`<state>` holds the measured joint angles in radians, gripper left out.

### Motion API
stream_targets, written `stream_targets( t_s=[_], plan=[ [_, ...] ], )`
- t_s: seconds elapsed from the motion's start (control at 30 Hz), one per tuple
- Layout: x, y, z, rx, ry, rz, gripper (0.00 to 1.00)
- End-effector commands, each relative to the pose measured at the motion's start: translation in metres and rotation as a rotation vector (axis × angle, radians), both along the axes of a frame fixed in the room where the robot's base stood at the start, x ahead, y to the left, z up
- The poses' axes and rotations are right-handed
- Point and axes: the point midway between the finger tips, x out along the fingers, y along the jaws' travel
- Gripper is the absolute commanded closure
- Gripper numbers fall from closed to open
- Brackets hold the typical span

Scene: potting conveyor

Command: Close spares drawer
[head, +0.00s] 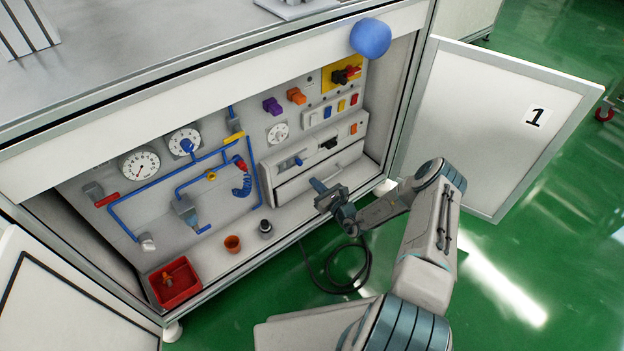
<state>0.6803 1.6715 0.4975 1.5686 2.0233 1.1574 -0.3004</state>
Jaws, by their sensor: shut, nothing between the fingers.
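The spares drawer (292,192) is the light grey front low at the right end of the open cabinet, under a panel with small switches. It looks flush or nearly so with that panel; I cannot tell whether a gap stays behind it. My gripper (319,187) is shut and empty, with its fingertips at the drawer front, near the middle. Whether they touch it is not clear. My gripper hides part of the front.
The cabinet's right door (480,120), marked 1, stands open beside my arm. The left door (60,300) is also open. On the cabinet floor are a red bin (188,293), an orange pot (232,243) and a dark cup (265,227). A black cable (345,288) lies on the green floor.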

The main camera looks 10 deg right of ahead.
Motion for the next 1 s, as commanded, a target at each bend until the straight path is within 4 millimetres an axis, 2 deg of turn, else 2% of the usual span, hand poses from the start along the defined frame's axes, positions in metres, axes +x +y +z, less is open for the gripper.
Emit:
stream_targets(
  t_s=[0.2, 0.43, 0.6, 0.83, 0.93, 1.0],
  plan=[
    [-0.048, -0.026, 0.003, 0.001, 0.005, -0.002, 1.00],
    [-0.083, -0.042, 0.001, 0.001, 0.003, 0.002, 1.00],
    [-0.093, -0.046, 0.000, 0.000, 0.002, 0.005, 1.00],
    [-0.094, -0.047, 0.000, -0.001, 0.000, 0.008, 1.00],
    [-0.092, -0.045, 0.014, -0.015, -0.010, 0.036, 1.00],
    [-0.090, -0.041, 0.034, -0.039, -0.028, 0.084, 1.00]
  ],
)
